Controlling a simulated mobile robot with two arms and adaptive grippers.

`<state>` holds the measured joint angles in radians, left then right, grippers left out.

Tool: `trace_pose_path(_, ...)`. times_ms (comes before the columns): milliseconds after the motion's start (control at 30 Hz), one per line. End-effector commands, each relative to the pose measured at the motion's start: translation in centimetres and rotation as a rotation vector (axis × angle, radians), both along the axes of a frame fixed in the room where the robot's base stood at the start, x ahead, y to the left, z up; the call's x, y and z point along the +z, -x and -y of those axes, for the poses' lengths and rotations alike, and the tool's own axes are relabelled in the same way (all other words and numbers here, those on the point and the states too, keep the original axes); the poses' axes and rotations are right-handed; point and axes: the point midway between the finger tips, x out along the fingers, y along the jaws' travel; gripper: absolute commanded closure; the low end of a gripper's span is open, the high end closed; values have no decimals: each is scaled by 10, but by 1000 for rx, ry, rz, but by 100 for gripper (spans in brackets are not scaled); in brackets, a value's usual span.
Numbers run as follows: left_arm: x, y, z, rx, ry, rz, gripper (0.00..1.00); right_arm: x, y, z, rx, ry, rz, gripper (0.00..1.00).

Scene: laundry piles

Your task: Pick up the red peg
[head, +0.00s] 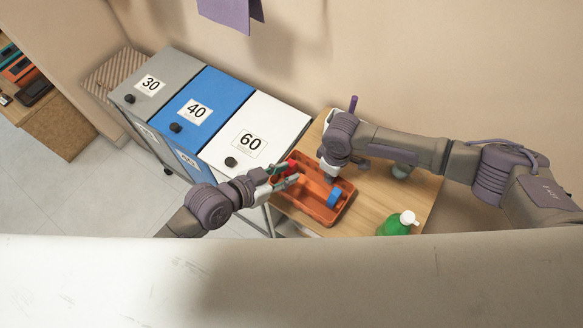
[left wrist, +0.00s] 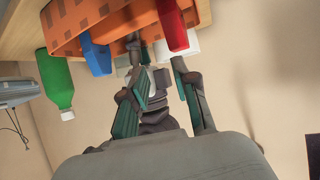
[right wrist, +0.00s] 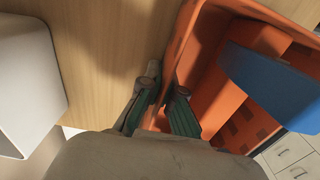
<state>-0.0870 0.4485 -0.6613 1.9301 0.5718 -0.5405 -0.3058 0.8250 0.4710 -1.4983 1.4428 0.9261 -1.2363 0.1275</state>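The red peg (head: 291,167) stands at the far left end of the orange tray (head: 343,212). In the left wrist view the red peg (left wrist: 172,27) is beyond the right-hand fingertip, not between the fingers. My left gripper (head: 285,176) is open and empty at the tray's left side, close to the peg. My right gripper (head: 329,176) points down at the tray's far right edge. In the right wrist view its fingers (right wrist: 166,84) are close together, one on each side of the orange tray wall (right wrist: 184,38), and appear shut on it.
A blue piece (head: 334,197) is in the tray. A green bottle (head: 397,224) with a white top stands at the wooden table's (head: 425,187) near side.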

Motion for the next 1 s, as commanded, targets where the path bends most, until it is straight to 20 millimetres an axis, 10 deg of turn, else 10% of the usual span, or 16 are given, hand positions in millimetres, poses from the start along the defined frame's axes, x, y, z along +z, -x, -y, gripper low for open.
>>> trace_pose_path(400,-17,39,-45,253,74,93,71,0,0,0,0,-1,1,100)
trace_pose_path(1000,-45,-14,-8,261,74,99,71,0,0,0,0,0,0,100)
